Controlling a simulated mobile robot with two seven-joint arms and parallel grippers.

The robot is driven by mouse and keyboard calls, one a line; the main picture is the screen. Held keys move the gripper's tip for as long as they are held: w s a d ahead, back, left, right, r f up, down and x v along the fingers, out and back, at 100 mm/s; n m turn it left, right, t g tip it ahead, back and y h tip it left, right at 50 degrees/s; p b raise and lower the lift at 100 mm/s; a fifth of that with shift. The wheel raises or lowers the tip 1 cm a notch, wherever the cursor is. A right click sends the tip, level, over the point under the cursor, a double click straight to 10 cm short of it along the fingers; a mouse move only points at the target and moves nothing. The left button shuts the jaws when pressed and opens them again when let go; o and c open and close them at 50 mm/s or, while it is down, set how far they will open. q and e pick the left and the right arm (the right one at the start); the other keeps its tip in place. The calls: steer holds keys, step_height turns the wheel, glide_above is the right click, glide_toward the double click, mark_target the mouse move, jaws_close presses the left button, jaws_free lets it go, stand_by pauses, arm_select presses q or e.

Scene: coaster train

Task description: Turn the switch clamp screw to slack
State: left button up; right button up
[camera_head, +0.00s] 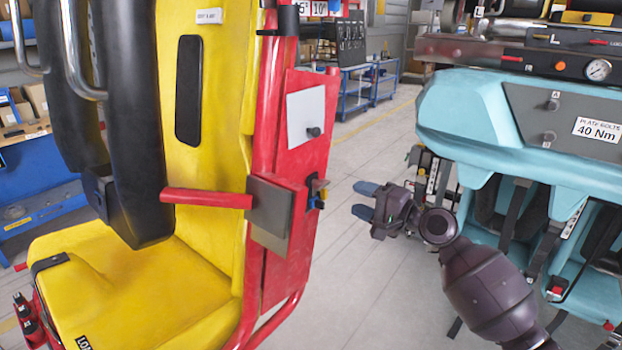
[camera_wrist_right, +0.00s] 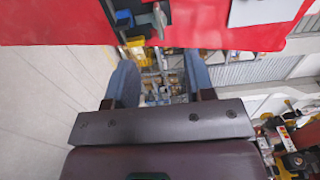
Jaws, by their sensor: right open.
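On the red side panel (camera_head: 290,165) of the yellow seat is a small switch assembly (camera_head: 316,192) with blue and tan parts. In the right wrist view, a blue part (camera_wrist_right: 124,18) and a grey metal piece (camera_wrist_right: 159,17), seemingly the clamp screw, show at the top edge. I cannot tell how tight it is. My right gripper (camera_head: 364,200) has blue fingertips, points left toward the panel and is apart from the assembly. In the wrist view the right gripper (camera_wrist_right: 158,75) is open and empty, below the assembly. My left gripper is not in view.
A grey plate (camera_head: 270,213) and a red bar (camera_head: 206,198) stick out beside the switch. A white card with a black knob (camera_head: 313,132) is above it. A light blue seat unit (camera_head: 480,110) stands at right. Clear floor lies between.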

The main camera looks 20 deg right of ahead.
mark_target(325, 186)
steer(key=p+x, duration=0.1)
steer(key=x, duration=0.8)
steer(key=shift+w+a, duration=0.55)
steer(key=shift+w, duration=0.05)
steer(key=shift+c, duration=0.2)
